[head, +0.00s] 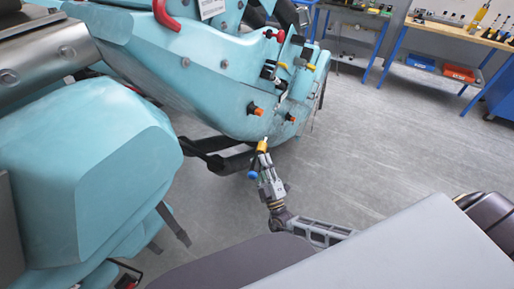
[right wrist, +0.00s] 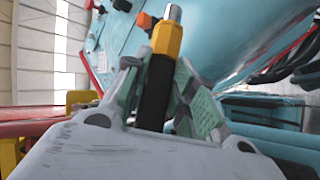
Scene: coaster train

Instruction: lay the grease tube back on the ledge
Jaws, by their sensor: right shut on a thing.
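My right gripper (head: 262,168) is low in the middle of the head view, in front of the teal coaster train. It is shut on a slim upright thing with a metal tip and a yellow collar (head: 263,146), which I take for the grease tube. In the right wrist view the fingers (right wrist: 158,95) close around its black part, and the yellow collar (right wrist: 167,40) and metal tip stick out above. A blue end (head: 252,176) shows below the fingers in the head view. I cannot make out for sure which surface is the ledge. My left gripper is not in view.
The train's teal body (head: 205,75) carries levers and an orange-tipped knob (head: 255,109) just above the held thing. A dark bar (head: 225,160) runs under it. A workbench (head: 465,40) with tools and bins stands far right. Grey floor (head: 385,140) is open on the right.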

